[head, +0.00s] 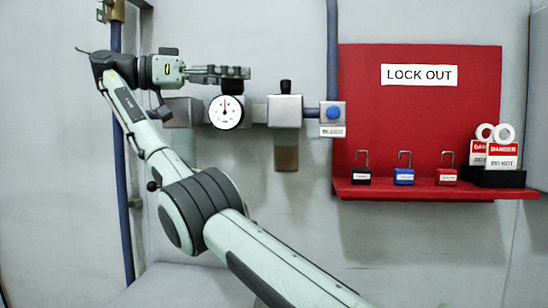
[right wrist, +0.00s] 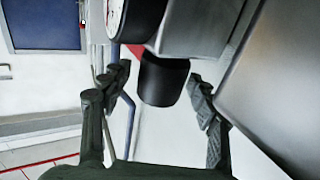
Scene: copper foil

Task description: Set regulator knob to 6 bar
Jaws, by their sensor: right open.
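The black regulator knob (head: 236,86) sits on top of the silver air unit, just above the round white gauge (head: 226,112). The gauge needle points roughly straight up; its numbers are too small to read. My right gripper (head: 240,73) reaches in from the left at the knob and partly covers it. In the right wrist view the knob (right wrist: 163,80) shows between the two spread fingers of my right gripper (right wrist: 160,92), with gaps on both sides. The gripper is open and holds nothing. The gauge edge (right wrist: 128,18) shows above. My left gripper is out of view.
A second silver block (head: 286,110) with a black top stands right of the gauge. A blue button valve (head: 333,112) follows. The red lockout board (head: 420,115) carries padlocks (head: 404,176) and danger tags (head: 502,155). A blue pipe (head: 122,170) runs down the left.

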